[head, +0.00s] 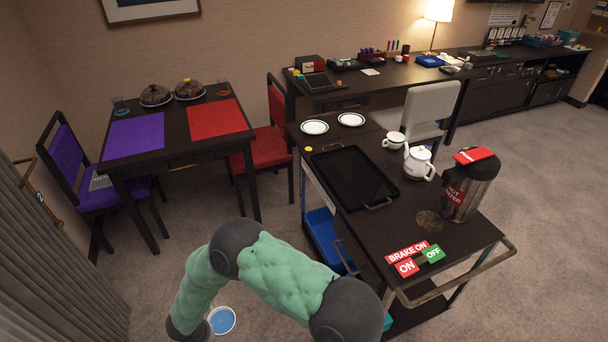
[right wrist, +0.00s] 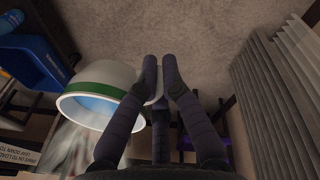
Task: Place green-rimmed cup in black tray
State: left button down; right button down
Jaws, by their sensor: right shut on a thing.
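The green-rimmed cup (right wrist: 96,88) is white with a green band and a pale blue inside, large in the right wrist view. My right gripper (right wrist: 161,66) is shut on its side, apparently at the handle, which the fingers partly hide. In the head view the cup (head: 222,320) shows at the bottom, low beside the end of my green arm and left of the cart; the fingers are hidden there. The black tray (head: 352,178) lies empty on the cart top. My left gripper is not in view.
The cart (head: 405,213) also carries two plates (head: 314,127), a white cup (head: 394,140), a teapot (head: 418,162) and a hot water dispenser (head: 470,185). A blue bin (head: 322,232) sits under the cart top. A dining table (head: 180,150) with chairs stands at the left. A curtain (right wrist: 285,90) hangs nearby.

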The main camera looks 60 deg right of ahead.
aim_at(352, 174)
jog(key=i+l+z, duration=0.15)
jog(key=i+z, duration=0.85)
jog(key=z, duration=0.2)
jog(key=i+z, duration=0.45)
jog(key=i+j+z, duration=0.15)
jog(key=i+z, duration=0.35)
